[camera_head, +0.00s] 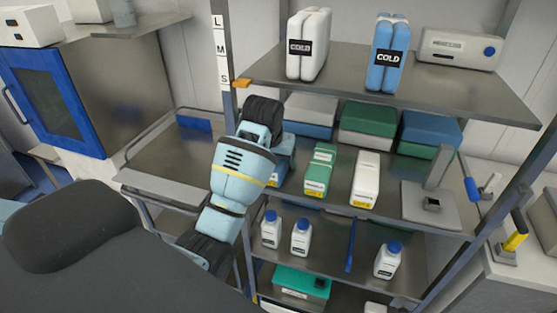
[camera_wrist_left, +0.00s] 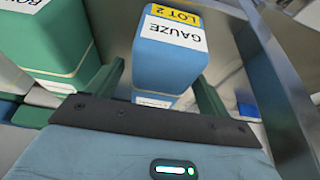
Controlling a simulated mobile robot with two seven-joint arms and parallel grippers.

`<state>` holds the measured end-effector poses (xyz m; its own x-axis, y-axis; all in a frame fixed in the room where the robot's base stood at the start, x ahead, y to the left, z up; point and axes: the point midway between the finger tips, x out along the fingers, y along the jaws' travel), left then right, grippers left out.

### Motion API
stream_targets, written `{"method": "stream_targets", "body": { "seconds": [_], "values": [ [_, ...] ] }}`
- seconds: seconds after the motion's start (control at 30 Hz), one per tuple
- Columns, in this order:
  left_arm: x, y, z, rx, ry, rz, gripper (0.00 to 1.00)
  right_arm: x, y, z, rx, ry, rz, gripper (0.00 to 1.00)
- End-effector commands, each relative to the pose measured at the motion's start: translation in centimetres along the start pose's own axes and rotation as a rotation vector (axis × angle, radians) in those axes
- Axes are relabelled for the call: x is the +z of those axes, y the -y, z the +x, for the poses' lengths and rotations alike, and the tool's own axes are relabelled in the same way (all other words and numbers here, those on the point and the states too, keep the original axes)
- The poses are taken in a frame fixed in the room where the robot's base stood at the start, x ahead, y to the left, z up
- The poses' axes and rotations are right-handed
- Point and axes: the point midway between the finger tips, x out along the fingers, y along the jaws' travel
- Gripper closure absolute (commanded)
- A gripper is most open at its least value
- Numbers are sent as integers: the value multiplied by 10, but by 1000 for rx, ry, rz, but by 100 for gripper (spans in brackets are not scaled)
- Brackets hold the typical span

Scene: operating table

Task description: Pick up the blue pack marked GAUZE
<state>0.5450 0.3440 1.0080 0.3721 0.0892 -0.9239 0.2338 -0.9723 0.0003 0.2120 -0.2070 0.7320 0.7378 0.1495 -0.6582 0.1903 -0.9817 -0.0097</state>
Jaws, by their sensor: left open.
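The blue pack marked GAUZE (camera_wrist_left: 172,55), with a yellow LOT 2 label, stands in the left wrist view between the two fingers of my left gripper (camera_wrist_left: 160,78). The gripper is open, one finger on each side of the pack; I cannot tell whether either touches it. In the head view the pack (camera_head: 284,172) is on the middle shelf, mostly hidden behind my left arm. My left fingers are hidden there. My right gripper is not seen.
A green pack (camera_head: 319,170) and a white pack (camera_head: 365,179) stand to the right on the same shelf. Stacked boxes (camera_head: 368,125) are behind them. The upper shelf (camera_head: 345,85) holds COLD packs. A shelf post (camera_head: 233,140) is close on the left.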

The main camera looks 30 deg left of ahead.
Motion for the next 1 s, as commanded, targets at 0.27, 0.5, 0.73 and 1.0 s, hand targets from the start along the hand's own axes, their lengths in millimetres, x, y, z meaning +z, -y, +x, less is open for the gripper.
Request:
{"method": "stream_targets", "body": {
  "seconds": [0.27, 0.5, 0.73, 1.0],
  "values": [
    [-28, 0, 11, 0, -1, 0, 20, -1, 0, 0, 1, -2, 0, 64],
    [-28, 0, 23, 0, -1, 0, 20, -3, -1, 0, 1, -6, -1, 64],
    [-27, 0, 23, 0, 0, 0, 29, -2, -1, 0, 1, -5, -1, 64],
    [-27, 0, 23, 0, 0, 0, 64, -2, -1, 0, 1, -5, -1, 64]
  ]
}}
